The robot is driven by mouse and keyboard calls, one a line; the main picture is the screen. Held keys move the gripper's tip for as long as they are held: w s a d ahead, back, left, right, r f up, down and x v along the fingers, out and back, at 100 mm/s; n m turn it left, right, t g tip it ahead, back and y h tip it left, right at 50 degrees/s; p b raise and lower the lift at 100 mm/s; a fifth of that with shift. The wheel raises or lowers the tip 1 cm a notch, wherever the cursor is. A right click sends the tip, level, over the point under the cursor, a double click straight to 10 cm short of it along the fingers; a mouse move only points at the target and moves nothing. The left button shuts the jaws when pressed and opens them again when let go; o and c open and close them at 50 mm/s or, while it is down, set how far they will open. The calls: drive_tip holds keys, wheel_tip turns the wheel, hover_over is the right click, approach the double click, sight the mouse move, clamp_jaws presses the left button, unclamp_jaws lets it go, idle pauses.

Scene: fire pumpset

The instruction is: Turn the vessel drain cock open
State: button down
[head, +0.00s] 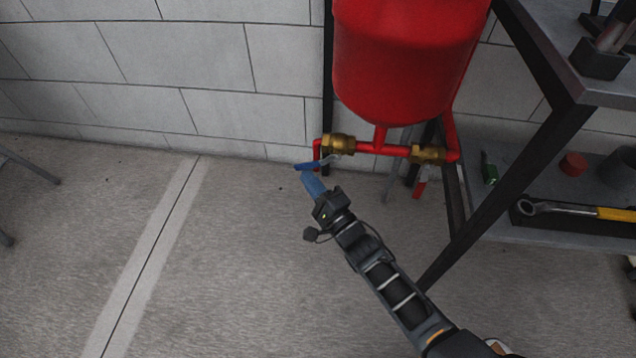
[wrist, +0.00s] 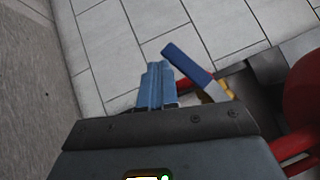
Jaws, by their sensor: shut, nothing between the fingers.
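The vessel drain cock is a brass valve (head: 338,145) with a blue lever handle (head: 306,167), at the left end of the red pipe under the red vessel (head: 405,60). In the wrist view the blue handle (wrist: 188,62) slants just right of my fingertips. My gripper (head: 308,178) is shut and empty, its blue fingers just below the handle in the head view. In the wrist view the shut fingers (wrist: 157,80) point up beside the handle, with a small gap showing. The valve body is mostly hidden behind my gripper's housing in the wrist view.
A second brass valve (head: 428,154) with a red handle (head: 420,188) sits at the right of the pipe. The block wall (head: 215,80) is behind.

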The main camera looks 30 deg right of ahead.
sight(297, 167)
drive_tip(key=shift+w+a+r, duration=0.3)
drive_tip(key=shift+a+r, duration=0.1)
drive_tip(key=shift+r, duration=0.05)
drive_tip(key=shift+w+a+r+m+t, duration=0.2)
drive_tip(key=shift+r+m+t, duration=0.1)
drive_tip(key=shift+m+t, duration=0.3)
drive_tip(key=shift+w+a+r, duration=0.1)
drive_tip(key=shift+a+r, duration=0.1)
drive_tip(key=shift+r, duration=0.25)
